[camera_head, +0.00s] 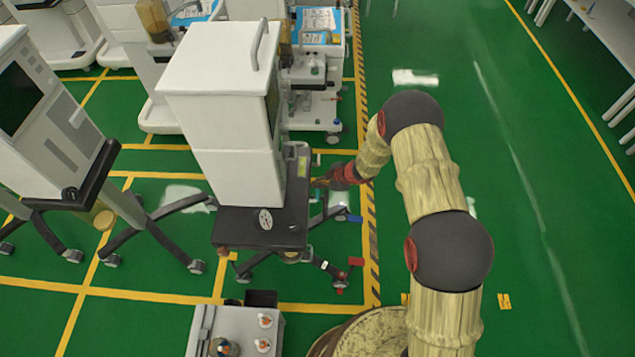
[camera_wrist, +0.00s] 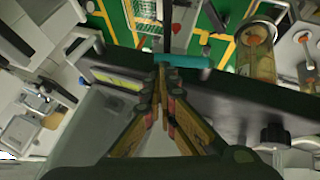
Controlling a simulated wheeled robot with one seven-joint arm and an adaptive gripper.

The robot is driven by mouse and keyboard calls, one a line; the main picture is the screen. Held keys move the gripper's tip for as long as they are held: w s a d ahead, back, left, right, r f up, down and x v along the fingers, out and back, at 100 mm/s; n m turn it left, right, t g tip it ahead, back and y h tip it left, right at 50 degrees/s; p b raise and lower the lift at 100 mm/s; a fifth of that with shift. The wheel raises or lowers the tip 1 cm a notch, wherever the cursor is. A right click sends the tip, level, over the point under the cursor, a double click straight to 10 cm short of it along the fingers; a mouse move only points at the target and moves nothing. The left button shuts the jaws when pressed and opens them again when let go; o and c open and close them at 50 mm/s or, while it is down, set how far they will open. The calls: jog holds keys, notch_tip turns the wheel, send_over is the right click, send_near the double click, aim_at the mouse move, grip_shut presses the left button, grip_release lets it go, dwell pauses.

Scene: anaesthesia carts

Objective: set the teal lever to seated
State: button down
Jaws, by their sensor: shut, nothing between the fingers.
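The teal lever (camera_wrist: 184,61) shows in the wrist view as a short bar lying crosswise just beyond my fingertips. My gripper (camera_wrist: 161,70) is shut and empty, with its tips at or very near the lever's left part. I cannot tell whether they touch it. In the head view my gripper (camera_head: 320,182) is at the right side of the white cart (camera_head: 222,95), and I cannot make out the lever there. The lever's mount is partly hidden by the fingertips.
A dark rail (camera_wrist: 220,102) runs across the wrist view under the lever. A clear canister with amber contents (camera_wrist: 257,52) and a black knob (camera_wrist: 275,134) are to the right. Another machine (camera_head: 45,115) stands at left in the head view. The green floor (camera_head: 530,200) at right is open.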

jog(key=shift+w+f, duration=0.25)
jog(key=shift+w, duration=0.05)
dwell(0.4)
dwell(0.3)
